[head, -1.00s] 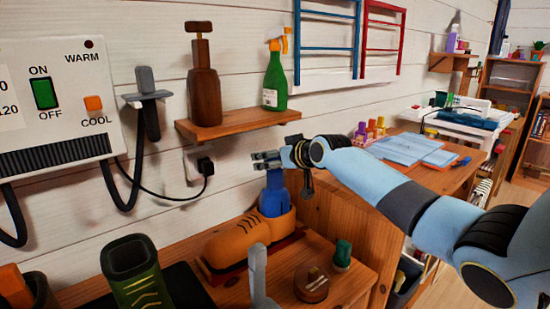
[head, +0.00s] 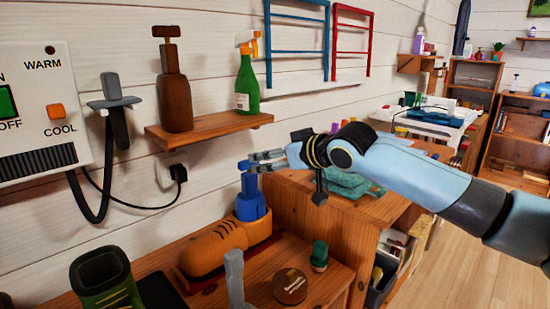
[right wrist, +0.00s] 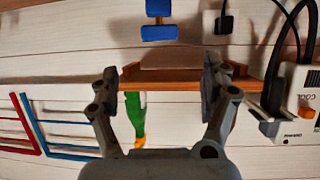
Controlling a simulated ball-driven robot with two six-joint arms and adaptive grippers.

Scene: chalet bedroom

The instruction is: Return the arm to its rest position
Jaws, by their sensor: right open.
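My right gripper (head: 262,161) is in the middle of the head view, above the bench and in front of the white plank wall. It is open, and nothing shows between its fingers in the right wrist view (right wrist: 165,90). In the head view its fingertips overlap the top of a blue upright piece (head: 250,200) in an orange shoe (head: 215,250); I cannot tell whether they touch. My right arm (head: 420,180) reaches in from the right. My left gripper is not in view.
A wall shelf (head: 205,128) holds a brown bottle (head: 175,95) and a green spray bottle (head: 247,82). A heater panel (head: 40,110) hangs at the left. A green boot (head: 105,278) and a round brown tin (head: 290,286) stand on the bench. Open floor (head: 440,265) lies at the right.

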